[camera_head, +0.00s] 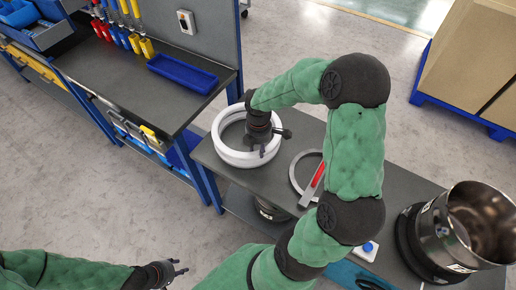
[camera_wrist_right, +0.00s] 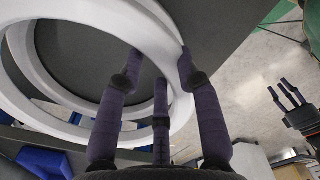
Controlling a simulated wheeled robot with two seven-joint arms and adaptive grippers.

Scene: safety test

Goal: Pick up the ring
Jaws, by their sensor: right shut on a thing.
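A thick white ring (camera_head: 230,156), looking like two stacked bands, is at the left end of the dark table. My right gripper (camera_head: 261,147) reaches down at its right side. In the right wrist view the white ring (camera_wrist_right: 22,58) fills the left, and the fingers of my right gripper (camera_wrist_right: 160,62) are closed about its wall. Whether the ring touches the table is unclear. My left gripper (camera_head: 178,270) is open and empty at the lower left, away from the table; it also shows in the right wrist view (camera_wrist_right: 287,98).
A flat grey ring (camera_head: 296,178) and a red-and-grey tool (camera_head: 313,186) lie right of the white ring, partly behind my right arm. A steel pot (camera_head: 458,240) stands at the right end. A workbench (camera_head: 165,95) with a blue tray (camera_head: 183,73) is at left.

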